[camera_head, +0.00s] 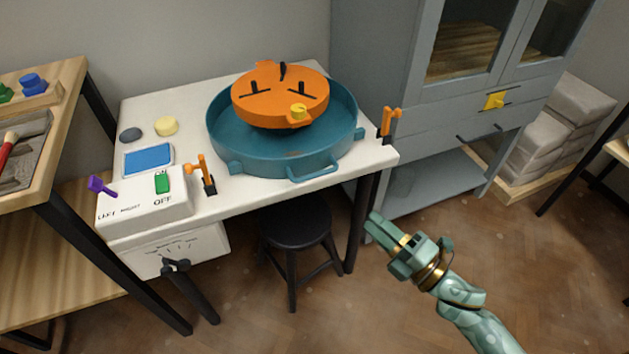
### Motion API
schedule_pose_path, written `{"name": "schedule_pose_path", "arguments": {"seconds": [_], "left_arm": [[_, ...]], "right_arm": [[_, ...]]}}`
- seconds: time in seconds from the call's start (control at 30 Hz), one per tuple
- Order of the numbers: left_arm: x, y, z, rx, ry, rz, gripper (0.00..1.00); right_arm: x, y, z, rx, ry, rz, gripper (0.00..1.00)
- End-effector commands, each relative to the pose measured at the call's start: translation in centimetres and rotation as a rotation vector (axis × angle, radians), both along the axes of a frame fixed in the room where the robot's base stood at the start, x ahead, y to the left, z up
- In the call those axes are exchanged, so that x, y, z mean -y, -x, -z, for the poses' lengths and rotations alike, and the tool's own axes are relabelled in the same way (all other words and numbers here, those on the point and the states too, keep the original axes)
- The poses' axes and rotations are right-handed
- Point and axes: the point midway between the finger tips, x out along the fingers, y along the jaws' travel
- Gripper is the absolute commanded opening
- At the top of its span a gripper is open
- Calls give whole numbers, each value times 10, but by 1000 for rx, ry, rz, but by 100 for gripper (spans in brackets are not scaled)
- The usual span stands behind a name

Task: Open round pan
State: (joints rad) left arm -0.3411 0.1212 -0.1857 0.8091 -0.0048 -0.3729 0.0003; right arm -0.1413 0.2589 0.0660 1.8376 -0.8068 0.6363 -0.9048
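The round teal pan (225,150) sits on the white table. It has a loop handle (314,173) at the front and small lugs on its rim wall. Orange levers on black mounts stand at the front left (205,172) and right (389,121) of the pan. My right gripper (371,228) is low in front of the table's right corner, apart from the pan. Its fingers lie close together, so any gap is unclear. My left gripper is out of view.
A white control box (145,212) with a purple lever (101,186) and green switch (162,183) marked OFF is at front left. A black stool (298,222) stands under the table. A grey cabinet (395,60) is behind right.

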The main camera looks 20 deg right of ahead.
Motion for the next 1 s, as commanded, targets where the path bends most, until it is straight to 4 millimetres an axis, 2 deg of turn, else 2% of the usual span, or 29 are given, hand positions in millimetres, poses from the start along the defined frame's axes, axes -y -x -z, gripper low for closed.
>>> {"name": "schedule_pose_path", "arguments": {"seconds": [0.5,0.7,1.0], "left_arm": [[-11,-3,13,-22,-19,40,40],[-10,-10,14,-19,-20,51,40],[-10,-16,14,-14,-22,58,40]], "right_arm": [[-50,-109,-17,-3,-3,0,32],[-60,-130,-22,-5,-5,1,32],[-62,-135,-24,-6,-4,2,32]]}}
